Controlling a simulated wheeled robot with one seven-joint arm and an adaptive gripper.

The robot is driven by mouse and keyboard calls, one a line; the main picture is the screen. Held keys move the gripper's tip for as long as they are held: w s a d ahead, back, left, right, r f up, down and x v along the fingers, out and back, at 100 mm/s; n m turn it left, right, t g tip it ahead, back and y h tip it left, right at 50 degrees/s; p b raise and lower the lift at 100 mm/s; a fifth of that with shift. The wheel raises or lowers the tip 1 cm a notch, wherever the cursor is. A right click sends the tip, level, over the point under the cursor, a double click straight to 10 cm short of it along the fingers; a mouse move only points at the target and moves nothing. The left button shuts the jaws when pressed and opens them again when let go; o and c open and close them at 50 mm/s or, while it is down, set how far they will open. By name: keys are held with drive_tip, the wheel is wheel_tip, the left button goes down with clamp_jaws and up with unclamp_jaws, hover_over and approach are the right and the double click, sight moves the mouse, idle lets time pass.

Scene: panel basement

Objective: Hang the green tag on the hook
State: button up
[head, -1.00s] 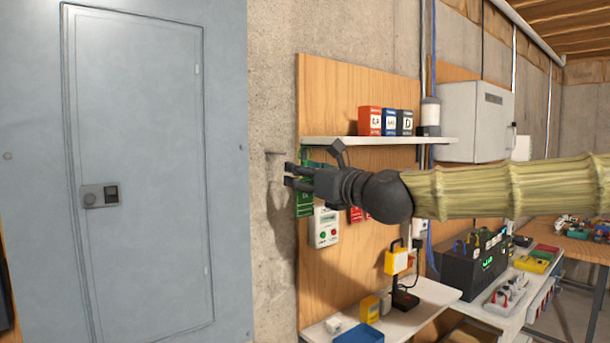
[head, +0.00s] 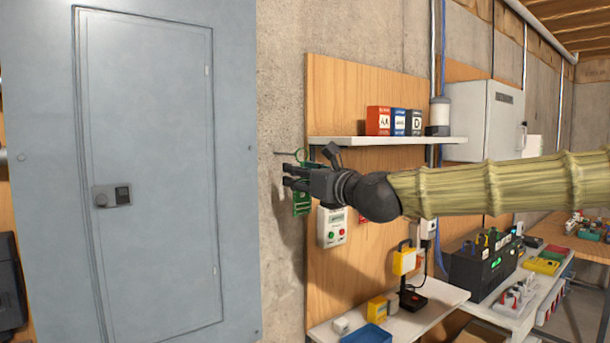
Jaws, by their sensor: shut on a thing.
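The green tag (head: 302,203) hangs below my gripper's fingers, partly hidden by them. A thin green loop (head: 300,155) shows above the fingers. My gripper (head: 287,177) is shut on the tag and points left, in front of the bare concrete beside the plywood board. The hook (head: 284,153) is a thin dark rod at the wall, just above my fingertips. Its right end looks close to the green loop. I cannot tell whether the loop is around the hook, touching it or only in line with it.
A grey panel door (head: 150,190) fills the left. A white shelf (head: 385,141) with several boxes is just right of and above the gripper. A white device (head: 332,227) hangs below it. A lower shelf (head: 440,298) holds small items.

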drive_tip(key=shift+w+a+f+b, duration=0.15)
drive_tip(key=shift+w+a+f, duration=0.1)
drive_tip(key=shift+w+a, duration=0.55)
drive_tip(key=shift+w+a+f+b, duration=0.2)
drive_tip(key=shift+w+a, duration=0.25)
drive_tip(key=shift+w, duration=0.5)
idle(0.3)
drive_tip(key=o, duration=0.8)
